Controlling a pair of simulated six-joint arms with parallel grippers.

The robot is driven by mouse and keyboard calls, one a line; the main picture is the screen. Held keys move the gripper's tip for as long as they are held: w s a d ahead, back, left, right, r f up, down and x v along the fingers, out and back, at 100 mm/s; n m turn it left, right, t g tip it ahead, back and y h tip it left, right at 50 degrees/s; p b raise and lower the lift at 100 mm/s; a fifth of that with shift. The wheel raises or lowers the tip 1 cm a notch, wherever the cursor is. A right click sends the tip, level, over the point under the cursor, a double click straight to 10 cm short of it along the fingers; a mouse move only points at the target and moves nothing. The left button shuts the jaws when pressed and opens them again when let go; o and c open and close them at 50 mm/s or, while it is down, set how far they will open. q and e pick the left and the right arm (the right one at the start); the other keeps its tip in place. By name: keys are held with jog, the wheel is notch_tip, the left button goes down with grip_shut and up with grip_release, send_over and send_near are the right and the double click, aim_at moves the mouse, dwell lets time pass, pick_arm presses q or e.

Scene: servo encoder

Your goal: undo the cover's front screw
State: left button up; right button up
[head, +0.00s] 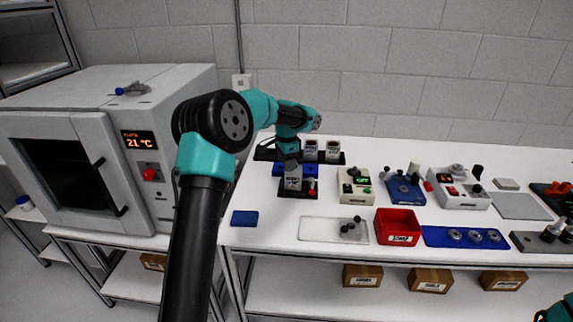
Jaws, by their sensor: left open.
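A small grey unit with a pale label (293,184) stands upright on a dark base at the left part of the bench, and may be the one with the cover. Its front screw is too small to make out. My left gripper (291,163) points down just over the top of this unit. It is open, but its fingertips are small and blend with the unit, so I cannot tell whether they touch it. My right gripper is out of view; only a teal bit of my right arm shows at the bottom right corner.
Two similar labelled units (332,150) stand behind. A white tray (318,229) with dark knobs, a red bin (398,227) and a blue tray (435,236) lie along the front. Several devices fill the right. A large oven (85,110) stands left. A blue pad (244,218) lies front left.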

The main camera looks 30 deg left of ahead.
pick_arm(q)
jog(key=shift+f, duration=0.45)
grip_shut()
